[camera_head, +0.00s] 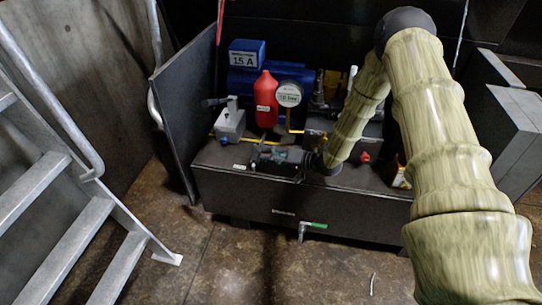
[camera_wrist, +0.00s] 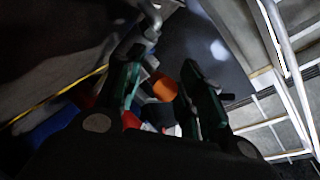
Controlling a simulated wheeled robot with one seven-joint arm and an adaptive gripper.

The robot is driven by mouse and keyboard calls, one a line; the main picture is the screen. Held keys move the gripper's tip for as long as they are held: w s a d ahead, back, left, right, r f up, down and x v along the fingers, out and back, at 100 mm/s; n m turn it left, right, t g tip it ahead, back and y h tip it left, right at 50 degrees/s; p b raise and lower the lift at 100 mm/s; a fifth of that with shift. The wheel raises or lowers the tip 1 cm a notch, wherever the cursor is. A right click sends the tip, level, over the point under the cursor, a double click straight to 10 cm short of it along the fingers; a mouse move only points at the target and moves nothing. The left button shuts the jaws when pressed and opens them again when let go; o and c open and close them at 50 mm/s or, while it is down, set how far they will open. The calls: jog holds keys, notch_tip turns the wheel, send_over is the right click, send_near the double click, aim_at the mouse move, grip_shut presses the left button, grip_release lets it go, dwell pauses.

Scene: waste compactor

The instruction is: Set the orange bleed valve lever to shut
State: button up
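My gripper (camera_head: 259,160) is low over the front top of the dark machine (camera_head: 300,207), pointing left. In the wrist view its two dark green fingers (camera_wrist: 163,68) stand apart, so it is open. An orange block-like piece (camera_wrist: 165,88), which looks like the bleed valve lever, shows between the fingers, closer to the right one. I cannot tell whether a finger touches it. A metal pipe or fitting (camera_wrist: 150,22) is beside the left fingertip. In the head view I cannot make out the orange lever clearly; my gripper may hide it.
A green-handled tap (camera_head: 316,225) is on the front face. A dark side panel (camera_head: 184,108) and metal stairs (camera_head: 62,210) are left.

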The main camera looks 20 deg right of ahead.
jog(key=shift+s+d, duration=0.1)
jog(key=v, duration=1.2)
